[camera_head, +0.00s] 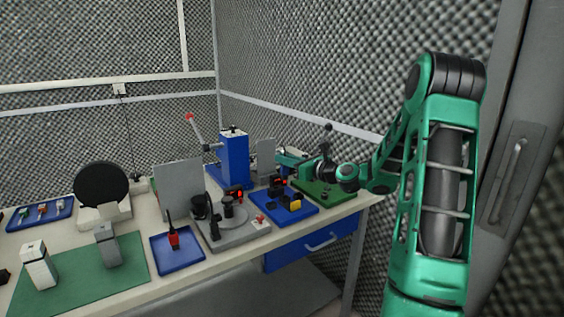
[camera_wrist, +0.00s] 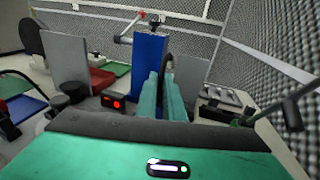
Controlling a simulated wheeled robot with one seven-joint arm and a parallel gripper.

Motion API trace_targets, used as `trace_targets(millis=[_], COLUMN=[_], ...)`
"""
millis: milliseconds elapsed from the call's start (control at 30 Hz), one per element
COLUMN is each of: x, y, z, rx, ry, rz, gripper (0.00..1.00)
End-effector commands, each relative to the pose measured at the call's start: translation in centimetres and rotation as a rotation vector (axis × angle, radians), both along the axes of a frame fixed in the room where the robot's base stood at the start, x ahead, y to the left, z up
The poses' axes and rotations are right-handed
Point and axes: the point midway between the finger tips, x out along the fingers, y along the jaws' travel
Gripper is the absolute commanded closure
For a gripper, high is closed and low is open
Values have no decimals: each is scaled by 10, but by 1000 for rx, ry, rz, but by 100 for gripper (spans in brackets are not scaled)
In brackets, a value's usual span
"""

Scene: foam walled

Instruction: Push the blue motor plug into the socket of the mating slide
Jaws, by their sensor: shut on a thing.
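My gripper (camera_head: 284,156) is over the back right of the table, beside the tall blue column. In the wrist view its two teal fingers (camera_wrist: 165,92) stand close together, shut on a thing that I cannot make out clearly. A dark rounded edge (camera_wrist: 168,66) shows by the fingertips; whether it is held or lies behind them I cannot tell. I cannot pick out the blue motor plug for certain. I cannot tell which part is the mating slide, and no socket shows clearly.
The blue column (camera_head: 233,158) with a red-tipped lever stands close left of the gripper; it also shows in the wrist view (camera_wrist: 149,62). Grey upright panels (camera_head: 178,189) stand nearby. A green board (camera_head: 338,193) lies at the right end, near the foam wall. A blue tray (camera_head: 160,261) lies in front.

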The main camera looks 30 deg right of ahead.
Motion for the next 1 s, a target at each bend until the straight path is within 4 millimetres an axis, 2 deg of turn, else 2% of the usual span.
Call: trace_targets(millis=[267,1000], x=[0,-1], y=[-2,0], z=[0,-53], rx=[13,15], ry=[7,9], rz=[138,148], gripper=[100,100])
